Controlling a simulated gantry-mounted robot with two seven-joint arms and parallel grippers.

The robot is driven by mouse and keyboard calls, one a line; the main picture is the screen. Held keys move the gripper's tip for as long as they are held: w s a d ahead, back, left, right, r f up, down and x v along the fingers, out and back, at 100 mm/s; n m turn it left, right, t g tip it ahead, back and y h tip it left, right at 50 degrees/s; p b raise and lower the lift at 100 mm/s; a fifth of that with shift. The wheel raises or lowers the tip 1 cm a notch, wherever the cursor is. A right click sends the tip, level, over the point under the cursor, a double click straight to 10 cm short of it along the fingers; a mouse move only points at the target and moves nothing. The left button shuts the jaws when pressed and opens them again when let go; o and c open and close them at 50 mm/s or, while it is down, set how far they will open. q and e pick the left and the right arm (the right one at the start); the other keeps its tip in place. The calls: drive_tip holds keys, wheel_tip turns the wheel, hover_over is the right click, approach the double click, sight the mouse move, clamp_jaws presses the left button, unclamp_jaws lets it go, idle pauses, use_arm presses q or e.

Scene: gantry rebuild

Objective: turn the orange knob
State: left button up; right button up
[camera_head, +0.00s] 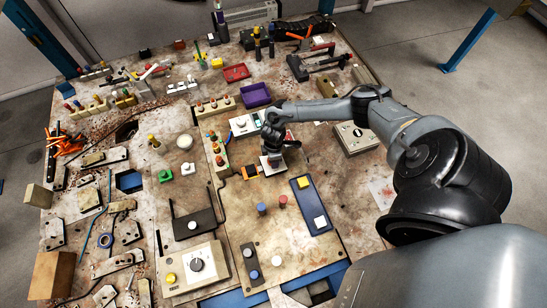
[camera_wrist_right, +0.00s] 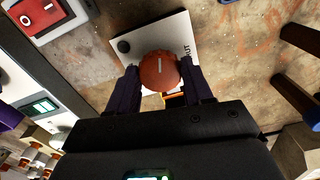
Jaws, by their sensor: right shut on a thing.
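The orange knob (camera_wrist_right: 160,72) is round with a pale pointer line on top. It sits on a small white plate (camera_wrist_right: 178,35) with a dark round spot near one corner and dark lettering along one side. My right gripper (camera_wrist_right: 161,80) has its two dark fingers on either side of the knob, shut on it. In the head view my right gripper (camera_head: 273,156) reaches down over the white plate (camera_head: 265,164) near the table's middle and hides the knob there. My left gripper is in neither view.
A red switch on a white block (camera_wrist_right: 45,15) stands beside the plate. A blue tray (camera_head: 311,207) with yellow and white blocks lies nearby. A purple bin (camera_head: 256,95) and a grey box with a dial (camera_head: 354,138) stand around the arm. The table is crowded.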

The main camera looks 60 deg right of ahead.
drive_tip(key=n+b, duration=0.1)
drive_tip(key=n, duration=0.4)
drive_tip(key=shift+n, duration=0.4)
drive_tip(key=n+b, duration=0.2)
drive_tip(key=n, duration=0.3)
drive_tip(key=shift+w, duration=0.1)
drive_tip(key=n+b, duration=0.3)
drive_tip(key=n, duration=0.2)
drive_tip(key=shift+f+n, duration=0.1)
drive_tip(key=shift+n, duration=0.3)
drive_tip(key=n+b, duration=0.2)
drive_tip(key=n, duration=0.1)
drive_tip(key=shift+n, duration=0.4)
drive_tip(key=shift+n+b, duration=0.35)
drive_tip(key=shift+n, duration=0.25)
drive_tip(key=o, duration=0.8)
drive_tip(key=shift+c, duration=0.2)
drive_tip(key=shift+o, duration=1.4)
